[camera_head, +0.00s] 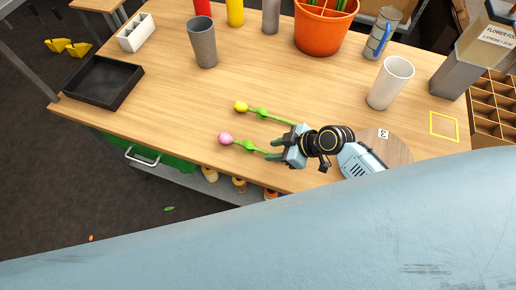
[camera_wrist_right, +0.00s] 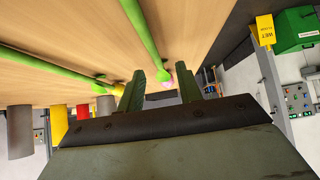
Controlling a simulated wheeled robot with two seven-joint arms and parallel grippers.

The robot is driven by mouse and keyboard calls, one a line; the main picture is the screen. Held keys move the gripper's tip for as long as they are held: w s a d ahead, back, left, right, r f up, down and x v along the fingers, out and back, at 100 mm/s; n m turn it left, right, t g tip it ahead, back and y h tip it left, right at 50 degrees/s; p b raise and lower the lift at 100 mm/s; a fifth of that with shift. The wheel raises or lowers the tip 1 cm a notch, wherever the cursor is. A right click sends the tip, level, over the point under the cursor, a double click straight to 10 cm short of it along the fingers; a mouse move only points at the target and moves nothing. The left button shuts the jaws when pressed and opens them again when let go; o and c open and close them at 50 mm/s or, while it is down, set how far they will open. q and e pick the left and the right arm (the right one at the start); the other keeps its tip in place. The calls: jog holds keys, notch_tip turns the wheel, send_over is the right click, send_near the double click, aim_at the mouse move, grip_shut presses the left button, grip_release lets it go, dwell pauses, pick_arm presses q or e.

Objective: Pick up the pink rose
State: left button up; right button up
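The pink rose (camera_head: 226,138) lies on the wooden table near its front edge, its green stem pointing right toward my right gripper (camera_head: 276,149). The gripper's fingers are apart, around or just above the stem's right end; I cannot tell whether they touch it. In the right wrist view, the open fingers (camera_wrist_right: 170,92) show with a green stem and a bit of pink bloom (camera_wrist_right: 169,84) beyond them. A yellow flower (camera_head: 240,106) lies behind the pink one, its stem (camera_wrist_right: 45,64) also in the wrist view. My left gripper is not in view.
A black tray (camera_head: 101,82) and white holder (camera_head: 136,32) stand at left. A grey cup (camera_head: 203,43), orange pot (camera_head: 320,30) and white cup (camera_head: 390,83) stand at the back and right. A round wooden board (camera_head: 396,152) lies right. The table's middle is clear.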

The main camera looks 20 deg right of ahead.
aim_at(265, 151)
jog(key=x, duration=0.2)
jog(key=shift+w+f, duration=0.25)
jog(key=shift+w+a+f, duration=0.15)
jog(key=shift+f, duration=0.15)
jog(key=shift+a, duration=0.1)
jog(key=shift+f, duration=0.1)
grip_shut()
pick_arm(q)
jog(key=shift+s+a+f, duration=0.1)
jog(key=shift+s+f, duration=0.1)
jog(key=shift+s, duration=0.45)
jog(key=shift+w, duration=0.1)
